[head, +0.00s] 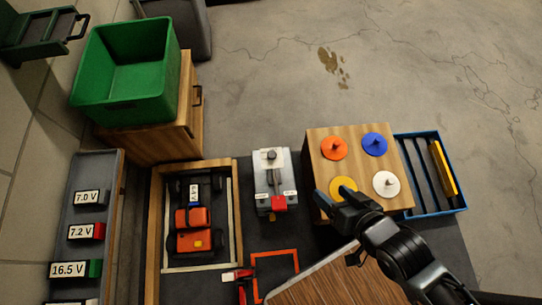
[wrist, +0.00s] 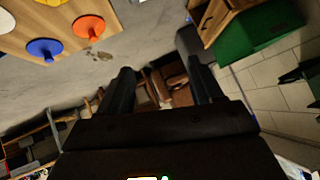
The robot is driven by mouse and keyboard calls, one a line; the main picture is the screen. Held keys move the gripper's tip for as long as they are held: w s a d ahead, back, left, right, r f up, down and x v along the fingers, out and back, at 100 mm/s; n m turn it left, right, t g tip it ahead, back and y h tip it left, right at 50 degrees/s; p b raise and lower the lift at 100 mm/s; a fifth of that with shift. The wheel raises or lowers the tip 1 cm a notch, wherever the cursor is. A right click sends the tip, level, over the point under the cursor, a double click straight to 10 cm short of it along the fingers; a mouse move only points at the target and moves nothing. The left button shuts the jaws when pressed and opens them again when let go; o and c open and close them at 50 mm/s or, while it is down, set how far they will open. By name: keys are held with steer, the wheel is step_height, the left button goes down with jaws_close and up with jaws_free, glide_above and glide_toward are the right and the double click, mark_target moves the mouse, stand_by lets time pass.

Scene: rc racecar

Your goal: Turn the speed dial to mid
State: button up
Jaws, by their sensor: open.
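A grey-white device (head: 262,193) stands on the dark mat in the head view, with a small dark round knob (head: 272,155) at its far end, a lever along its middle and a red block at its near end. I cannot tell whether this knob is the speed dial, and no dial marks are readable. My gripper (head: 334,200) is right of the device, in front of the yellow disc on the wooden box. In the wrist view my gripper (wrist: 157,55) is open, with nothing between its fingers.
The wooden box (head: 317,152) carries orange (head: 333,148), blue (head: 374,144), yellow (head: 343,184) and white (head: 386,185) knobbed discs. Left of the device, an orange car (head: 193,228) lies in a wooden-framed tray (head: 154,235). A blue tray (head: 412,160) is right, a green bin (head: 105,90) far left.

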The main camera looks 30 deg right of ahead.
steer(key=w+f+m+g+b, duration=0.1)
steer(key=w+f+b, duration=0.1)
steer(key=w+f, duration=0.3)
steer(key=w+f+m+g+b, duration=0.1)
steer(key=w+f+b, duration=0.1)
steer(key=f, duration=0.5)
steer(key=m+g+b, duration=0.7)
steer(key=g+b, duration=0.1)
steer(key=b, duration=0.4)
glide_above(272, 154)
step_height(272, 154, down, 12)
steer(key=shift+r, duration=0.1)
step_height(272, 154, down, 8)
steer(key=b, duration=0.4)
steer(key=shift+a+r, duration=0.1)
steer(key=shift+r, duration=0.15)
steer(key=c, duration=1.1)
